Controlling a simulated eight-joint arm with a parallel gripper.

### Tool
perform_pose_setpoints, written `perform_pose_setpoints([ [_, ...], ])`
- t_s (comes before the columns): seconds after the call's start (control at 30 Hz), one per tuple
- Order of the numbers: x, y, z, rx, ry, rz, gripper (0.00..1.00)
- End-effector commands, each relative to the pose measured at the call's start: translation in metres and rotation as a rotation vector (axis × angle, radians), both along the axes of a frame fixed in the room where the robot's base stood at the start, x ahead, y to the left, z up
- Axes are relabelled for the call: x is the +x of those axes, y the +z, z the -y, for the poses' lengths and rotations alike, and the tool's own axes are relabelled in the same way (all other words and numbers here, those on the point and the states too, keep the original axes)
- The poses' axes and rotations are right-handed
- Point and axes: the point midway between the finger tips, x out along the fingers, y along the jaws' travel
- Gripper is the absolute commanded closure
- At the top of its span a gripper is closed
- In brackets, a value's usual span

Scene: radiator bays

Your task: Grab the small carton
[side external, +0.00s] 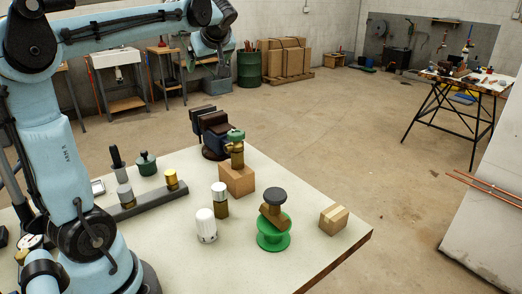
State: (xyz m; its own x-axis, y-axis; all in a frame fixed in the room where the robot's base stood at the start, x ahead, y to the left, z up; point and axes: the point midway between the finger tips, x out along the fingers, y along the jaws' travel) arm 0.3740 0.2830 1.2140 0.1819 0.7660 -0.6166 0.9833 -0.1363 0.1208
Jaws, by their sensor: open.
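The small carton (333,218) is a brown box with a paler tape strip, sitting on the workbench near its right corner. It stands clear of the things around it. My gripper (217,60) is high at the top of the side external view, up and to the left of the carton and well apart from it. It is open, with nothing seen in it. Its fingers are small and dark in this view.
On the workbench (300,258), a green spool-like stand with a brass valve (273,228) is just left of the carton. A white capped cylinder (206,225), a brass fitting (220,200) and a brown block (236,178) bearing a valve stand farther left. Bench space around the carton is clear.

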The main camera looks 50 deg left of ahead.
Motion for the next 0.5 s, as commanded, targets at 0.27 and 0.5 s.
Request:
perform_pose_setpoints([
  [0.27,0.042,-0.048,0.079,-0.542,0.094,0.047,0.08],
  [0.5,0.078,-0.055,0.183,-1.076,0.121,0.007,0.08],
])
